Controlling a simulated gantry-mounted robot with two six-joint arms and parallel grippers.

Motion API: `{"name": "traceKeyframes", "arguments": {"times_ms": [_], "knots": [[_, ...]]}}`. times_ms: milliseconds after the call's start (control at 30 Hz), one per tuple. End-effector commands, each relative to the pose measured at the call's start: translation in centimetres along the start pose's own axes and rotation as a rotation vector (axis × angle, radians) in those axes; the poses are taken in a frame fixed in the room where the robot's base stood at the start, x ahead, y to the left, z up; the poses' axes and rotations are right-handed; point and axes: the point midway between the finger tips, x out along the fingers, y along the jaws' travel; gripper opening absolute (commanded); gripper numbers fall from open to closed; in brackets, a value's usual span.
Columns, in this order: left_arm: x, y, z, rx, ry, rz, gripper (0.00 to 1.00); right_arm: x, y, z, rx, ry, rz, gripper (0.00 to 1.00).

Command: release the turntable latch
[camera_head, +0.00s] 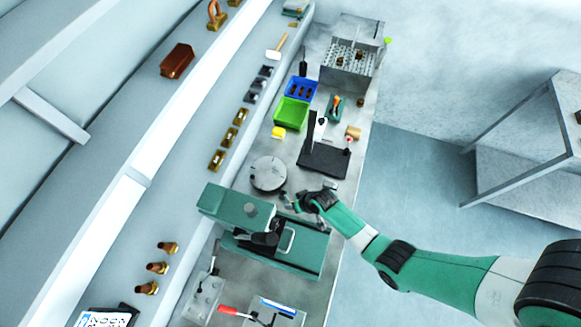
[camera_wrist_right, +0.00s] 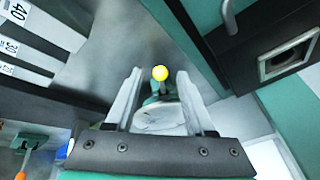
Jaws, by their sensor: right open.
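The turntable (camera_head: 268,173) is a round grey disc on the bench, left of my right gripper (camera_head: 290,201) in the head view. In the head view the knob cannot be made out. My left gripper is in neither view.
A green press-like machine (camera_head: 275,245) stands just below my right gripper. A black stand (camera_head: 325,157), a green bin (camera_head: 291,113) and a blue bin (camera_head: 301,88) lie further up the bench. A red-handled lever (camera_head: 229,310) is at the bottom. Open floor lies right of the bench.

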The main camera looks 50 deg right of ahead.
Motion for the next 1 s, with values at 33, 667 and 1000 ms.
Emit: {"name": "traceKeyframes", "arguments": {"times_ms": [33,667,1000], "knots": [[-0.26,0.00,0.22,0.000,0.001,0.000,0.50,0.32,0.07,0.08,0.001,0.000,0.000,0.54],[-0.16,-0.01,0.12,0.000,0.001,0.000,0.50,0.20,0.04,0.01,0.000,0.000,0.000,0.00],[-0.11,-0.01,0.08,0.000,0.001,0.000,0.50,0.20,-0.13,0.07,0.018,0.004,0.007,0.00]]}}
